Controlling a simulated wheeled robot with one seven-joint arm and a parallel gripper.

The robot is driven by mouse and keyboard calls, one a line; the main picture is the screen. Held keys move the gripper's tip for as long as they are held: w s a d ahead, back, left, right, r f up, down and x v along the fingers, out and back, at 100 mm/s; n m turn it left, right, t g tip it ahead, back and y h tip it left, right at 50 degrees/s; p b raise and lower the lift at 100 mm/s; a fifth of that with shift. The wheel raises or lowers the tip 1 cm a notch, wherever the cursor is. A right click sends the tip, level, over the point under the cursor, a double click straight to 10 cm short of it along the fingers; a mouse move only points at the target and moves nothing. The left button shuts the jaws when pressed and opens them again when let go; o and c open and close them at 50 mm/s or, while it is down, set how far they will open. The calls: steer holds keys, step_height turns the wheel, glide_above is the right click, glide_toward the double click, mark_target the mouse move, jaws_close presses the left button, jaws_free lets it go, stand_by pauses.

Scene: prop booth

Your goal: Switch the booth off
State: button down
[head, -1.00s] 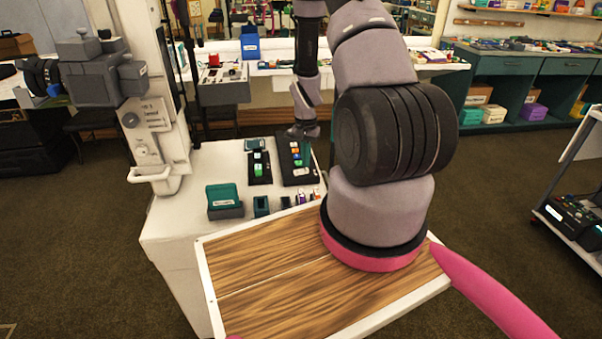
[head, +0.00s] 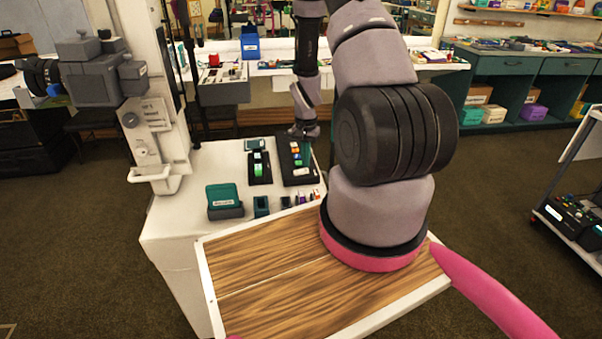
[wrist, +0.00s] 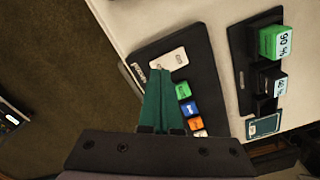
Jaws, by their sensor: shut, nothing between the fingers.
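A black control panel (head: 284,152) lies on the white table, with a row of coloured buttons; the wrist view shows a green button (wrist: 183,91), a blue button (wrist: 188,108) and an orange button (wrist: 194,123). At its far end is a white plate (wrist: 169,60) with small, unreadable lettering. My gripper (wrist: 160,72) is shut and empty, its teal fingertips over the panel just below the white plate and left of the green button. Whether the tips touch the panel cannot be told. My gripper hides part of the panel in the head view (head: 306,150).
Beside the panel is a black board (head: 259,178) with a green block (wrist: 271,42) and a dark block. A teal box (head: 224,197) and small items stand at the table's front. A white post (head: 155,95) with a tray rises at left. A cart (head: 575,225) stands at right.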

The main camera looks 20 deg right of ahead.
mark_target(305, 170)
steer(key=shift+f, duration=0.95)
stand_by(0.6)
steer(key=shift+r, duration=3.5)
